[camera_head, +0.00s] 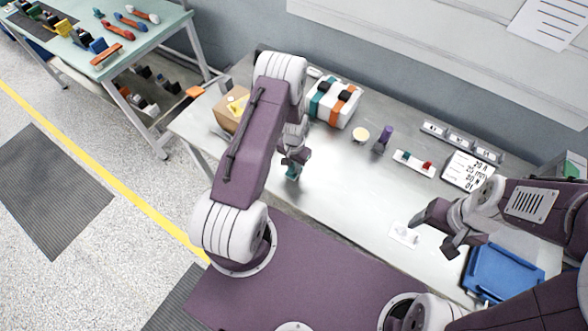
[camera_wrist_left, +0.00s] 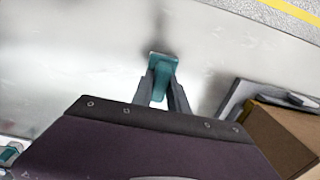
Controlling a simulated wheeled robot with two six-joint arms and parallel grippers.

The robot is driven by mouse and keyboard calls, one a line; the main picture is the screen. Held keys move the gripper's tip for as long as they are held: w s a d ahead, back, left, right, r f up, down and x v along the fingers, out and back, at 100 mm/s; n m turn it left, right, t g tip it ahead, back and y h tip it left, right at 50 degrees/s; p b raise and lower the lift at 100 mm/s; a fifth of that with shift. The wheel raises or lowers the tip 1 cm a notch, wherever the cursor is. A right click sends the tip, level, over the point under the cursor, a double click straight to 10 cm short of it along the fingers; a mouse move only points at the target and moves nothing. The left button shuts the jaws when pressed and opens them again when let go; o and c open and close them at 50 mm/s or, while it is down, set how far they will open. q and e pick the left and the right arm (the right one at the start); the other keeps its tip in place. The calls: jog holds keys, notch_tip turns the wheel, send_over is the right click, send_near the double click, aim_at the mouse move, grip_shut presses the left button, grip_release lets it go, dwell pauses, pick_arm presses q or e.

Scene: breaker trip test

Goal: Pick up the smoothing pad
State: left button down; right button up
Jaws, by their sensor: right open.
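A small teal block (camera_head: 293,173), which looks like the smoothing pad, is at the tips of my left gripper (camera_head: 294,162) over the left part of the workbench. In the left wrist view the teal block (camera_wrist_left: 162,66) sits between the two dark fingers (camera_wrist_left: 162,92), which appear to press on both sides. Its far end sticks out past the fingertips. I cannot tell whether it is clear of the bench top. My right gripper (camera_head: 438,234) is open and empty over the right part of the bench, beside a small white plate (camera_head: 403,235).
A cardboard box (camera_head: 231,108) stands left of my left arm. Behind are a white case with teal and orange straps (camera_head: 334,103), a round beige disc (camera_head: 361,134) and a purple-topped item (camera_head: 384,138). A blue tray (camera_head: 505,272) lies at right. The bench middle is clear.

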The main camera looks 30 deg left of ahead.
pick_arm(q)
jog(key=shift+r, duration=0.1)
jog(key=shift+w+r, duration=0.1)
jog(key=shift+r, duration=0.1)
jog(key=r, duration=0.1)
jog(key=r+b, duration=0.1)
jog(key=r, duration=0.1)
jog(key=shift+d+r, duration=0.35)
jog(key=shift+r, duration=0.05)
jog(key=d+r+b, duration=0.2)
jog(key=d+r, duration=0.4)
jog(key=d, duration=0.5)
jog(key=shift+r+b, duration=0.3)
jog(key=shift+r, duration=0.05)
